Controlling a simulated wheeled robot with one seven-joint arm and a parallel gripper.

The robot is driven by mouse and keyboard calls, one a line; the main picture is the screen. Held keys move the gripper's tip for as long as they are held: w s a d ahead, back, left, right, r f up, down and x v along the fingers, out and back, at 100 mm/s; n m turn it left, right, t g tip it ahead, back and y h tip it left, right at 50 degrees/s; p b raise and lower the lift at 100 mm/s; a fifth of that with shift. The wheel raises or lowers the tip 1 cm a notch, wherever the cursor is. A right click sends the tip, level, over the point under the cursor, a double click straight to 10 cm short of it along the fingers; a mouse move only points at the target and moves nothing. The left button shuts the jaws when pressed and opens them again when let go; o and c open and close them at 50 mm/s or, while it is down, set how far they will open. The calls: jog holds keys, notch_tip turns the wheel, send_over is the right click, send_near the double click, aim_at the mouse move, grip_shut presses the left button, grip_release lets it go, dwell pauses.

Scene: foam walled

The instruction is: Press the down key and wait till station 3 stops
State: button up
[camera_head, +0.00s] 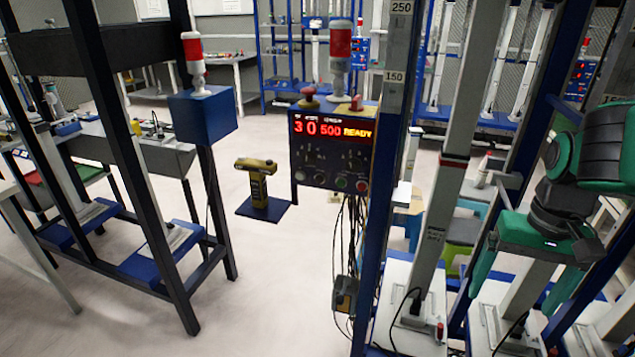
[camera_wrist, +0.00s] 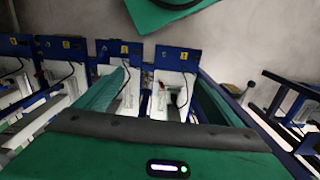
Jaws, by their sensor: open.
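The control panel (camera_head: 333,150) stands in the middle of the head view. Its red and yellow display (camera_head: 332,128) reads 3, 0, 500 and READY. Below are small knobs, a green button (camera_head: 341,183) and a red button (camera_head: 361,186); their labels are too small to read. A dark pendant box (camera_head: 345,294) hangs on cables below the panel. I cannot tell which control is the down key, nor which column is station 3. My green gripper (camera_head: 512,303) is at the right, pointing down, apart from the panel. In the wrist view my gripper (camera_wrist: 163,76) is open and empty, its fingers apart.
Blue posts and pale columns (camera_head: 440,190) stand between my gripper and the panel. A red-and-white lamp (camera_head: 340,50) tops the panel. A yellow-black device (camera_head: 257,180) stands on a blue plate to its left. A dark frame (camera_head: 130,150) fills the left. Pale floor (camera_head: 270,280) between is clear.

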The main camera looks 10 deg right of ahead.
grip_shut()
dwell(1.7)
